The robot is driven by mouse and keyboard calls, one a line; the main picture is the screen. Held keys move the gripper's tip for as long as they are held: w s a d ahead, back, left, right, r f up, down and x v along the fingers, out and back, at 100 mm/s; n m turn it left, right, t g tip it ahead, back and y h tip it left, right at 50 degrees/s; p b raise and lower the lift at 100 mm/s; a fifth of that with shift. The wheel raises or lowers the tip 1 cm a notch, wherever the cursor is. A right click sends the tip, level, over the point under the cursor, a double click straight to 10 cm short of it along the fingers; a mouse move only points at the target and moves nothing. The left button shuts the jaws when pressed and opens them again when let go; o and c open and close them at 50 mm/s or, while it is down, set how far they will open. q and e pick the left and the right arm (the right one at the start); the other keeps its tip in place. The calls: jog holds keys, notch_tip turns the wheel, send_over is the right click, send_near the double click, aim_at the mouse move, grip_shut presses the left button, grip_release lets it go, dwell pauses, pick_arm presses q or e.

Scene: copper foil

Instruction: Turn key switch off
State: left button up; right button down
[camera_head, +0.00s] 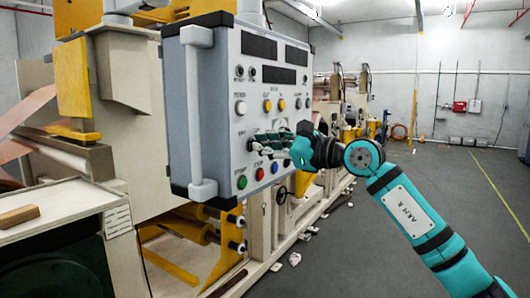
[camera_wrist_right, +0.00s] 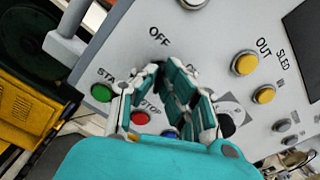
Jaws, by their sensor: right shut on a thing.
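The grey control panel (camera_head: 225,110) hangs facing right, with a white face of buttons and dark displays. My right gripper (camera_head: 258,143) reaches it from the right, its fingers against the lower part of the face. In the right wrist view the fingertips (camera_wrist_right: 168,70) are closed together at the panel, just below the printed word OFF (camera_wrist_right: 159,37). The key switch is hidden by the fingers; the grip on it cannot be seen clearly. My left gripper is not in view.
A green button (camera_head: 242,182), red button (camera_head: 260,174) and blue button (camera_head: 274,166) sit just below the fingers. Yellow buttons (camera_head: 267,105) are above. A white handle (camera_head: 197,110) runs down the panel's left edge. The floor (camera_head: 400,220) right of the machine is largely clear.

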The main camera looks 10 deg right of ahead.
jog(key=shift+n, duration=0.4)
jog(key=c, duration=1.5)
grip_release()
jog(key=v, duration=1.2)
